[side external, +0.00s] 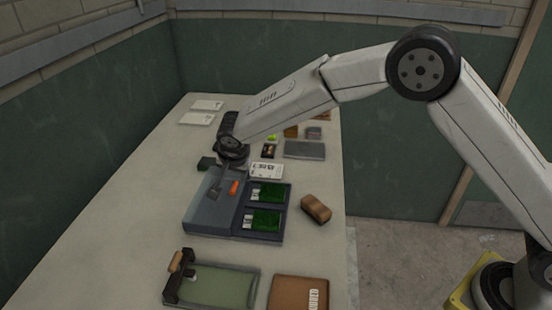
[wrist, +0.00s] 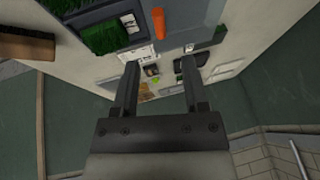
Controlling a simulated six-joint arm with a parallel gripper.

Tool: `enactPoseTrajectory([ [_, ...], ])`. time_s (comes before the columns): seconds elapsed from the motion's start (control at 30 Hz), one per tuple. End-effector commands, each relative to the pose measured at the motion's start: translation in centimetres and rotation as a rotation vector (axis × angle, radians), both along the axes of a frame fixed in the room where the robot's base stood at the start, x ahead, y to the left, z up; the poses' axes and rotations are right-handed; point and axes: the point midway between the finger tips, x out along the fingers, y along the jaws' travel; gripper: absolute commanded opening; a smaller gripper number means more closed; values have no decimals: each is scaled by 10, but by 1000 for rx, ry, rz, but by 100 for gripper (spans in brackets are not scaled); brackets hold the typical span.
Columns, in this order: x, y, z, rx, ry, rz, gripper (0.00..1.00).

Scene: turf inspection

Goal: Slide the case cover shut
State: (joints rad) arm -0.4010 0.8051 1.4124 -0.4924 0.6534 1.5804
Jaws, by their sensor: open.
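The case (side external: 240,222) is a blue-grey box on the table in the side external view. Its two turf pieces, the farther (side external: 269,194) and the nearer (side external: 264,221), lie uncovered in its right part. The flat grey cover (side external: 208,207) lies over the left part and carries an orange handle (side external: 234,187).
A brown block (side external: 316,208) stands right of the case. A green-topped tray (side external: 222,288) and a brown clipboard-like item (side external: 298,294) lie in front. A grey slab (side external: 304,150) and white cards (side external: 207,104) lie behind. The table's left side (side external: 120,230) is clear.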

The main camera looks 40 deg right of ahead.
Motion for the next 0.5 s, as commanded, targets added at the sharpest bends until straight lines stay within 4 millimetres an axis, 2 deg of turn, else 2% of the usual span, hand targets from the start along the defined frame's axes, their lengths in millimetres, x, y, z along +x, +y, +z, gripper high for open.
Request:
enactPoseTrajectory([
  [0.5, 19, -8, -45, -1, 2, -1, 57],
])
